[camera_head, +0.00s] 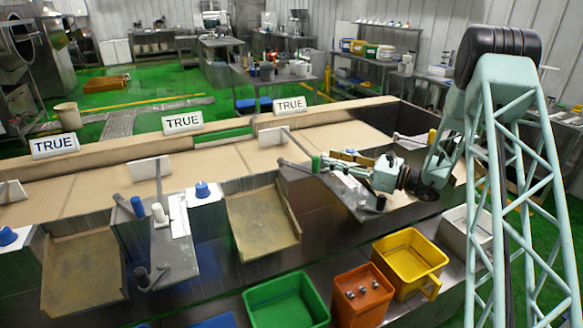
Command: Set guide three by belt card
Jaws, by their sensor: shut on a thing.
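My gripper (328,160) is shut at the station right of centre. It appears closed on the upright green peg (316,163) at the end of a dark guide arm (296,164); the contact is small and partly hidden by the fingers. Another guide arm carries a blue peg (138,206) at the left station, and a yellow peg (432,137) stands at the far right. No guide numbers are legible.
White plates stand on the tan belt (100,188), at the middle (149,167) and right (272,135). Metal chutes (262,224) slope off its front. Green (286,302), orange (362,297) and yellow (410,262) bins sit below. Blue knobs (202,189) sit on the front edge.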

